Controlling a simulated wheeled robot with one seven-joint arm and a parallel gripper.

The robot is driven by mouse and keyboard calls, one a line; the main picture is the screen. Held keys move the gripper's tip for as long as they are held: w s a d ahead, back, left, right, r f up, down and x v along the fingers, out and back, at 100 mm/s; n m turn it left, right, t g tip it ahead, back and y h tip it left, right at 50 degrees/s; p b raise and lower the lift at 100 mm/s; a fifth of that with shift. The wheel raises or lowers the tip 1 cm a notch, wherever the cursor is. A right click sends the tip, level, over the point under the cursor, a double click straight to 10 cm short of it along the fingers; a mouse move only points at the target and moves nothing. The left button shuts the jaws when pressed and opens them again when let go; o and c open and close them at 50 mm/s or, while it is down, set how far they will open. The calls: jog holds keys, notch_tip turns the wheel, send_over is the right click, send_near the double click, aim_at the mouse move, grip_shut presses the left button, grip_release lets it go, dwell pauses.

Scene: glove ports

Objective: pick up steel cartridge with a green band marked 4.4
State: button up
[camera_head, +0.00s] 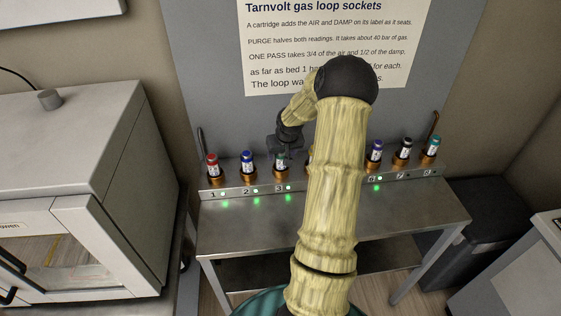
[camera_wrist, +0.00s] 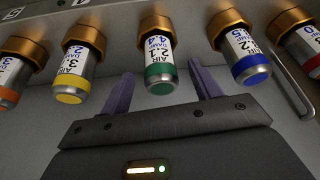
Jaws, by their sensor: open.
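The steel cartridge with a green band (camera_wrist: 160,75) sits in a copper-coloured socket; its label reads AIR 2.1, DAMP 4.4. In the head view the green-banded cartridge (camera_head: 281,162) stands at socket 3, partly covered from above by my gripper (camera_head: 285,146). In the wrist view my gripper (camera_wrist: 160,70) is open, with one dark purple finger to each side of the cartridge's banded end. A gap shows on both sides, and I see no contact. How far the fingers are from it in depth is hard to tell.
In the wrist view a yellow-banded cartridge (camera_wrist: 72,78) and a blue-banded one (camera_wrist: 243,55) flank it closely. A red-banded cartridge (camera_head: 212,165) is at socket 1. Purple (camera_head: 375,150) and teal (camera_head: 432,147) ones stand right of my arm. The steel bench (camera_head: 240,225) is bare in front.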

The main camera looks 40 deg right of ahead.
jog(key=shift+f, duration=0.15)
jog(key=shift+p+x, duration=1.05)
jog(key=shift+x, duration=1.45)
jog(key=shift+w, duration=0.1)
jog(key=c, duration=1.2)
jog(key=shift+r, duration=0.2)
notch_tip(320, 180, up, 10)
jog(key=shift+f+b, duration=0.1)
jog(key=shift+b, duration=0.95)
